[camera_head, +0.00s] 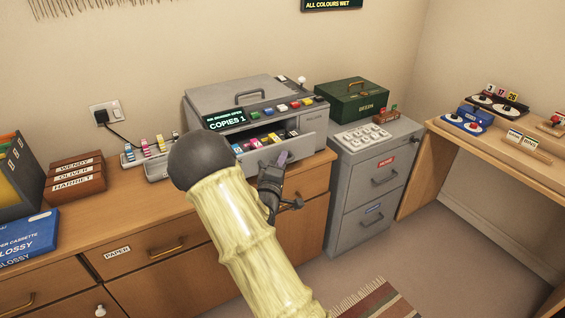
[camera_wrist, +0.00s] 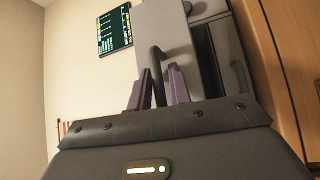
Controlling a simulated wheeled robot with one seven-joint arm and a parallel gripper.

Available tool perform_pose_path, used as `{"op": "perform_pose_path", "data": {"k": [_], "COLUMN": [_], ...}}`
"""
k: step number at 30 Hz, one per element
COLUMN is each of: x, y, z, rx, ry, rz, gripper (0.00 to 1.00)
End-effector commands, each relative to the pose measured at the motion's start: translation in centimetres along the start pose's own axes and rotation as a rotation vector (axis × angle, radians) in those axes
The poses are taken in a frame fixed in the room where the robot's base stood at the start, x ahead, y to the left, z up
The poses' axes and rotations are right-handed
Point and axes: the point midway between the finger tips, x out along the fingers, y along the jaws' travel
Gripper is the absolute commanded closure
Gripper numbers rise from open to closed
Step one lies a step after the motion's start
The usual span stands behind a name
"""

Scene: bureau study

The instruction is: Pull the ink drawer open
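The grey copier (camera_head: 230,97) stands on the wooden sideboard, its small screen reading "COPIES 1". Its ink drawer (camera_head: 306,140) stands out from the front, open enough that several coloured cartridges (camera_head: 272,138) show inside. My gripper (camera_head: 281,160) is at the drawer's front, and my forearm hides the drawer's left part. In the wrist view, the purple-grey fingers of my gripper (camera_wrist: 160,88) stand on either side of the dark drawer handle (camera_wrist: 157,68), close together and seemingly shut on it. The contact itself is hard to see. The pale drawer front shows behind the handle.
A grey filing cabinet (camera_head: 347,190) stands right of the copier, with a green box (camera_head: 352,100) and a white keypad on top. The "PAPER" drawer (camera_head: 140,252) is below. Floor in front is clear except a rug.

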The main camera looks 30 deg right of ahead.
Motion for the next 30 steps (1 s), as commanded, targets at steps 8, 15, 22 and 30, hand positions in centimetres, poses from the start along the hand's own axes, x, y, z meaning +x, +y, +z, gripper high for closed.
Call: {"op": "perform_pose_path", "data": {"k": [8,15,22,30], "x": [-0.3,-2.9,-7.5,-13.0], "y": [0.0,0.0,-0.1,-0.1], "z": [-0.2,-0.1,-0.2,-0.3], "rx": [0.001,-0.001,-0.002,-0.002], "ry": [0.004,0.002,0.003,0.005], "rz": [0.000,-0.001,-0.002,-0.002], "gripper": [0.80,0.80,0.80,0.80]}}
